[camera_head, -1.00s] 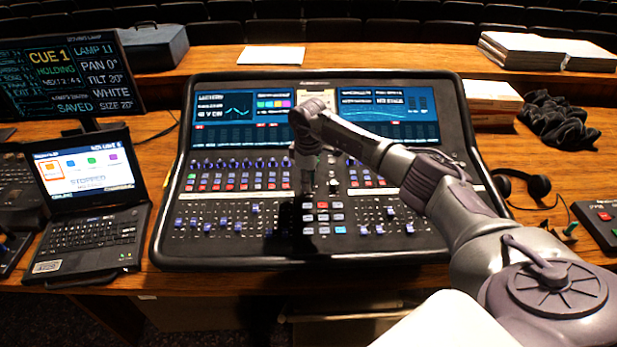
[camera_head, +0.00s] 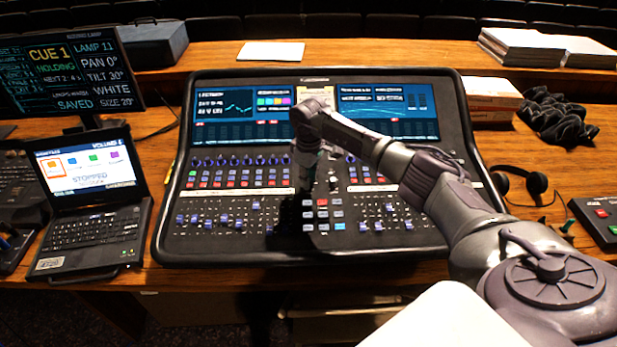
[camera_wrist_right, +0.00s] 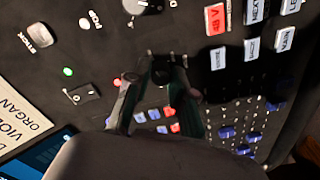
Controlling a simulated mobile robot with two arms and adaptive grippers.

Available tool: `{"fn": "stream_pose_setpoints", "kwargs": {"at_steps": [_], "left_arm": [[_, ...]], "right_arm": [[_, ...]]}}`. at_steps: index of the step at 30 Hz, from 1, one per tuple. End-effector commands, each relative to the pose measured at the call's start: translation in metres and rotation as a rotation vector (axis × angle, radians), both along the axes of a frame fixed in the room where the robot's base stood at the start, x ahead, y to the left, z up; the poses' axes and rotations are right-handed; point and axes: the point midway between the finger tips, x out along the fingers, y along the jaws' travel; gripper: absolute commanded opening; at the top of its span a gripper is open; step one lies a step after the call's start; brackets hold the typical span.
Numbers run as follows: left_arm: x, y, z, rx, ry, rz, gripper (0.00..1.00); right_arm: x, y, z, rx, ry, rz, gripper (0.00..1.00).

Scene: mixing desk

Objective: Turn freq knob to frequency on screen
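The mixing desk (camera_head: 172,232) fills the middle of the head view, with lit screens (camera_head: 244,106) along its top and rows of small knobs, buttons and faders. I cannot tell which knob is the freq knob, and the screen figures are too small to read. My right gripper (camera_head: 304,188) points down over the middle of the panel. In the right wrist view its fingers (camera_wrist_right: 162,66) stand apart, with a dark shape between the tips; I cannot tell whether they grip it. A pale, dark-topped knob (camera_wrist_right: 135,6) lies beyond the tips. My left gripper is out of view.
A laptop (camera_head: 92,212) and a cue monitor (camera_head: 70,70) stand left of the desk. Headphones (camera_head: 536,183), a red-and-green-button box (camera_head: 600,215) and dark cloth (camera_head: 553,120) lie at right. White paper (camera_head: 272,51) lies on the ledge behind.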

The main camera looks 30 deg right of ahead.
Motion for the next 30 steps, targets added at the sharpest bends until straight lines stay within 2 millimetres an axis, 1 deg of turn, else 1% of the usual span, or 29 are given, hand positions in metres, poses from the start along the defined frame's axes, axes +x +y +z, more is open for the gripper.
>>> {"fn": "stream_pose_setpoints", "kwargs": {"at_steps": [1, 3, 4, 12, 14, 16, 20, 27, 30], "left_arm": [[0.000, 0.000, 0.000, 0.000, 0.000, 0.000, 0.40], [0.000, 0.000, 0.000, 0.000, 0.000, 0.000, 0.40], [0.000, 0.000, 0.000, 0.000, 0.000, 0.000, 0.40], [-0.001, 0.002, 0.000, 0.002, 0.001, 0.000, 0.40], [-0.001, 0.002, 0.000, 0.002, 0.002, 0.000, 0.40], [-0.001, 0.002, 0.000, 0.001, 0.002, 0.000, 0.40], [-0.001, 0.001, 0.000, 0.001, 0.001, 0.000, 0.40], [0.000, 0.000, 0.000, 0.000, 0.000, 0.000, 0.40], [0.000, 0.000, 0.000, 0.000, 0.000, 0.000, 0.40]], "right_arm": [[0.001, -0.001, 0.002, -0.001, -0.004, -0.001, 0.33], [0.001, -0.001, 0.001, -0.001, -0.003, 0.000, 0.45], [0.001, -0.001, 0.001, 0.000, -0.002, 0.000, 0.47], [0.000, 0.000, 0.001, 0.000, 0.000, 0.001, 0.47], [0.000, 0.000, 0.003, 0.000, 0.000, 0.001, 0.47], [0.000, 0.000, 0.010, 0.001, -0.002, 0.001, 0.47], [-0.001, 0.000, 0.032, -0.001, -0.006, 0.001, 0.47], [-0.003, 0.002, 0.084, 0.000, -0.004, 0.001, 0.47], [-0.005, 0.002, 0.100, -0.001, -0.004, 0.001, 0.47]]}}
